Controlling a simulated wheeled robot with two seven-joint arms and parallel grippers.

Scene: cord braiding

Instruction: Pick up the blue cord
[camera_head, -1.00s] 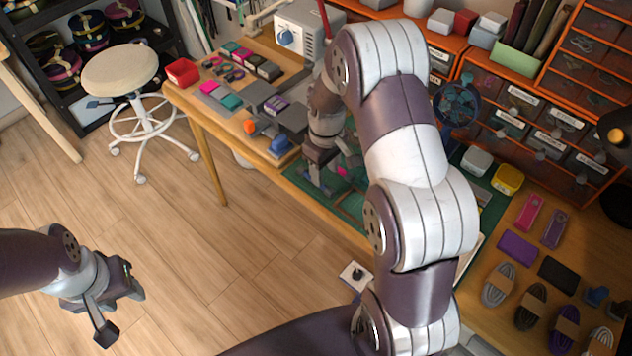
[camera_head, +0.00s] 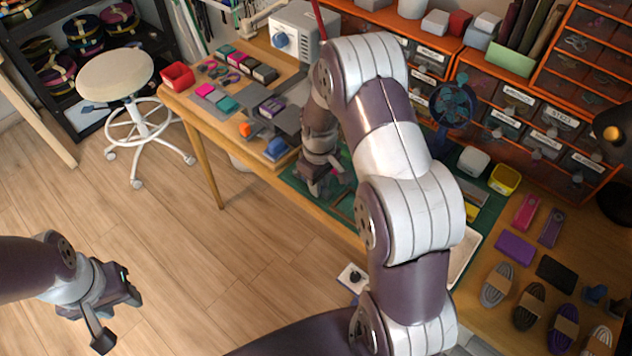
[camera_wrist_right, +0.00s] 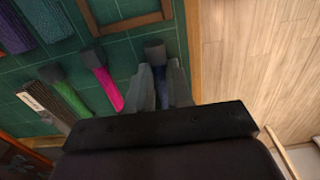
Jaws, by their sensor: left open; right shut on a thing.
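The blue cord (camera_wrist_right: 162,92) shows in the right wrist view as a short dark-blue length with a dark grey end cap (camera_wrist_right: 154,48). It sits between the two grey fingers of my right gripper (camera_wrist_right: 163,85), which is shut on it at the table's front edge. In the head view my right gripper (camera_head: 315,184) is low over the green mat (camera_head: 297,181), and the cord cannot be made out there. My left gripper (camera_head: 116,316) is open and empty over the floor.
A wooden frame (camera_wrist_right: 132,22) lies on the mat near the cords. Purple and teal bundles (camera_wrist_right: 45,18) lie further left. My right arm hides much of the table's middle. A stool (camera_head: 115,75) stands left, with clear floor in front.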

